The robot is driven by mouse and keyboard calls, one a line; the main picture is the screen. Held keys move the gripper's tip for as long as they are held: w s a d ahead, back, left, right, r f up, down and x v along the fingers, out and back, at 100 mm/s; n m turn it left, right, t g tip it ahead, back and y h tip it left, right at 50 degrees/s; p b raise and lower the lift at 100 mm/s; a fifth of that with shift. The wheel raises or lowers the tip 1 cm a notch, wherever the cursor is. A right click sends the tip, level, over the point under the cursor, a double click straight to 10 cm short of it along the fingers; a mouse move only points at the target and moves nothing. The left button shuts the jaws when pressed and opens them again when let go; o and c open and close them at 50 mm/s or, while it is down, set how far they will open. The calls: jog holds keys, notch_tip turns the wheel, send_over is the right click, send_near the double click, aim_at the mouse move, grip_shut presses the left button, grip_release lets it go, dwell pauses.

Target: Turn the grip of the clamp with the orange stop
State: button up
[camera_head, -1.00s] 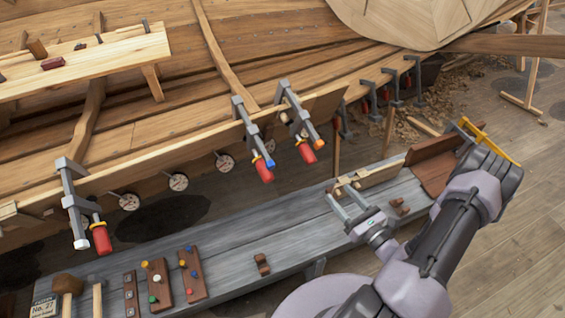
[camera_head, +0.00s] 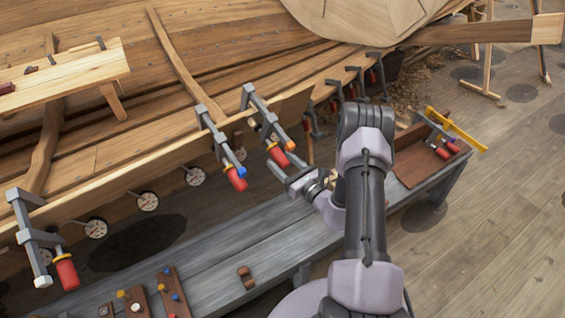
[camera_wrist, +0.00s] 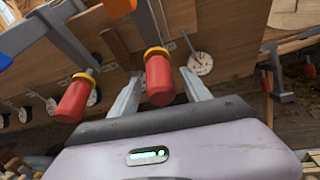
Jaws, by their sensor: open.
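The clamp with the orange stop (camera_head: 290,145) hangs on the hull's plank edge, right of the clamp with the blue stop (camera_head: 240,155). Its red grip (camera_head: 277,156) hangs beside the bar end. In the wrist view the orange stop (camera_wrist: 120,6) is at the top, and the red grip (camera_wrist: 159,82) with its orange-yellow collar stands between my two fingers. My gripper (camera_head: 286,170) is open, one finger on each side of this grip, and a gap shows on the right side. Contact on the left side is unclear.
The blue-stop clamp's red grip (camera_wrist: 73,101) is close left of my fingers. Another clamp (camera_head: 30,235) hangs at far left. A grey bench (camera_head: 215,260) runs below the hull, with drilled blocks (camera_head: 172,290) on it. More clamps (camera_head: 355,80) stand beyond my arm.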

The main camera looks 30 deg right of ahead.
grip_shut()
jog(key=m+y+b, duration=0.1)
jog(key=m+y, duration=0.2)
jog(key=shift+f+b, duration=0.15)
jog(key=shift+b, duration=0.15)
jog(key=shift+m+y+b, duration=0.65)
jog(key=shift+m+y, duration=0.25)
jog(key=shift+m, duration=0.1)
dwell(0.3)
grip_release()
